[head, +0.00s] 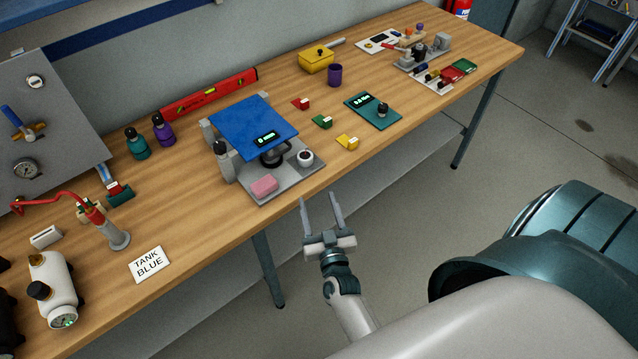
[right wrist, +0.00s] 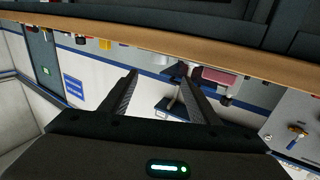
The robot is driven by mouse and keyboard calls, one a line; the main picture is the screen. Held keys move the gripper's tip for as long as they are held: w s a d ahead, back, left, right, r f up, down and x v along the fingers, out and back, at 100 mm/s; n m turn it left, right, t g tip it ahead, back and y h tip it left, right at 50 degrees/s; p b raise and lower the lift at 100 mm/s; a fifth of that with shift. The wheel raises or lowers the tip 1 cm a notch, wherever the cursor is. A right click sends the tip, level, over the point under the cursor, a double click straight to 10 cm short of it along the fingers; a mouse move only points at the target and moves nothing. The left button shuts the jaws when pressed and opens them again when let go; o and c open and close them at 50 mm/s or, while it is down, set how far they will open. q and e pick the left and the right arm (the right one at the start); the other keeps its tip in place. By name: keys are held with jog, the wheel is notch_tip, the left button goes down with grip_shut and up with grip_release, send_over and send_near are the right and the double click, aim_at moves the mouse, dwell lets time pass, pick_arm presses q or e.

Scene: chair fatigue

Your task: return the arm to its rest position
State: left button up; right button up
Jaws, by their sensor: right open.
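My right gripper (head: 320,199) is open and empty. In the head view it hangs off the front edge of the wooden workbench (head: 210,222), over the floor side, with its two fingers pointing toward the bench. In the right wrist view the gripper's fingers (right wrist: 158,75) are spread apart with nothing held between them, and the bench edge (right wrist: 150,38) runs across the upper part of the picture. My left gripper is not in either view.
Nearest the gripper on the bench are a grey fixture with a blue plate (head: 254,127), a pink block (head: 264,186) and a yellow block (head: 347,142). Open floor (head: 420,215) lies right of the gripper.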

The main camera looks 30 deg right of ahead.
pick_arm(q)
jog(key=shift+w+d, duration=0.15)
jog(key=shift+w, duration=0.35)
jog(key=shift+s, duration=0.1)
pick_arm(e)
jog(key=shift+f, duration=0.1)
